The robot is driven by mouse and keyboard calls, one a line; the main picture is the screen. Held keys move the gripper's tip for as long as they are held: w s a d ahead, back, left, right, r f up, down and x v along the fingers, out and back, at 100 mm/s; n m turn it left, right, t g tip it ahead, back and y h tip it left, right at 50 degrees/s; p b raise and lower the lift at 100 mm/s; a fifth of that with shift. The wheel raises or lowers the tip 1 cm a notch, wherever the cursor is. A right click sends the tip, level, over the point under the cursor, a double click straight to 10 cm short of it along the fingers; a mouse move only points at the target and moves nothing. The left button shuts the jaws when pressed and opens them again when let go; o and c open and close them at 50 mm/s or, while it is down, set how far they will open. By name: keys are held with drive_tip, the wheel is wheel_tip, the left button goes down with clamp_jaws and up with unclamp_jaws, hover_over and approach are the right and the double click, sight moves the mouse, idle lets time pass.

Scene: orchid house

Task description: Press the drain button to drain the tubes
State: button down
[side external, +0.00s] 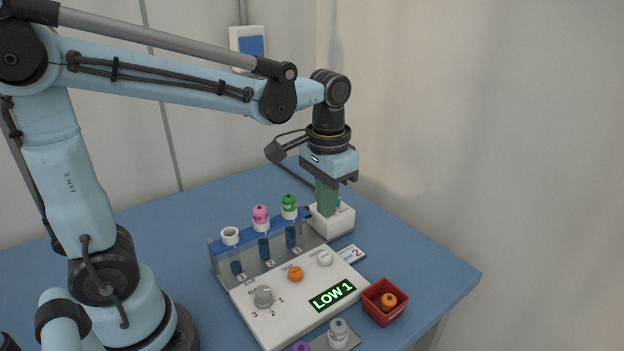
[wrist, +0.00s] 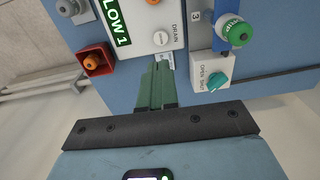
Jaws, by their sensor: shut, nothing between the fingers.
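The white DRAIN button (wrist: 160,38) sits on the white control panel (wrist: 133,40) in the wrist view; a pale round button (side external: 325,258) shows on that panel in the side view. My gripper (wrist: 160,66) has its green fingers shut with nothing between them. The fingertips appear just short of the button in the wrist view; their height above the panel is unclear. In the side view my gripper (side external: 327,212) points down in front of the white valve box (side external: 343,224). The display (side external: 332,295) reads LOW 1.
The valve box has a teal OPEN/SHUT knob (wrist: 217,80) close to my fingers. The panel also has an orange knob (side external: 295,273) and a grey dial (side external: 263,296). A red box (side external: 370,306) holding an orange piece stands right of the panel. The table's right side is clear.

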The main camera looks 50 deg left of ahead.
sight(325, 256)
wheel_tip(325, 256, down, 11)
drive_tip(key=shift+w+a+r, duration=0.1)
drive_tip(key=shift+r, duration=0.1)
idle(0.3)
idle(0.3)
drive_tip(key=shift+f, duration=1)
drive_tip(key=shift+r, duration=0.1)
wheel_tip(325, 256, up, 14)
idle(0.3)
drive_tip(key=shift+s+r, duration=0.1)
drive_tip(key=shift+s, duration=0.15)
idle(0.4)
